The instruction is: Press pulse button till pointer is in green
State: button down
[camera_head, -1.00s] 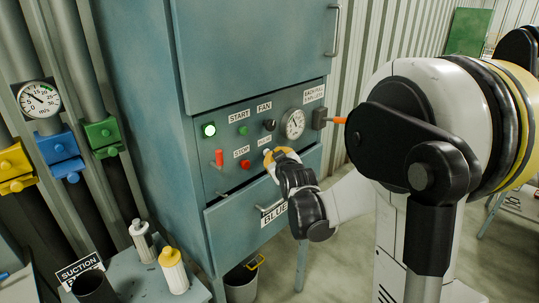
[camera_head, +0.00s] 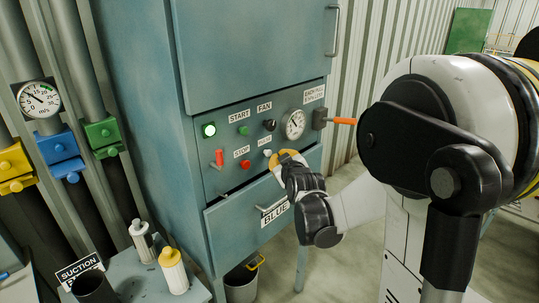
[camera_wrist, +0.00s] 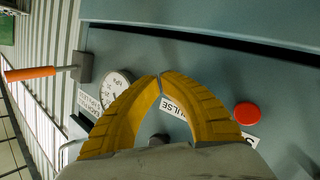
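In the wrist view the PULSE label (camera_wrist: 178,106) shows between the fingers, and the button is not visible. The fingers also show in the wrist view (camera_wrist: 160,80). A round white panel gauge (camera_head: 293,124) is above right; it shows partly in the wrist view (camera_wrist: 117,84). Its pointer is too small to read surely.
An orange-handled lever (camera_head: 342,121) sticks out at right. A pipe gauge (camera_head: 39,99) has a green arc.

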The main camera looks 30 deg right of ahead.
jog(key=s, duration=0.1)
jog(key=s+d, duration=0.1)
jog(key=s, duration=0.2)
jog(key=shift+s+d, duration=0.35)
dwell(0.8)
jog(key=s+a+f+g+y+b, duration=0.1)
jog(key=s+a+g+y, duration=0.1)
jog(key=s+a, duration=0.35)
jog(key=s+a+f+g+y+b, duration=0.1)
jog(key=s+a, duration=0.2)
jog(key=a, duration=0.5)
jog(key=s+a+f+m+g+b, duration=0.1)
jog(key=s+a+f+g, duration=0.1)
jog(key=s, duration=0.6)
jog(key=s+a+f+m+g+y, duration=0.1)
jog(key=s+a+f+g, duration=0.1)
jog(key=s, duration=0.7)
jog(key=shift+a+f+g+b, duration=0.35)
jog(key=shift+a+f, duration=0.3)
jog(key=shift+a, duration=0.55)
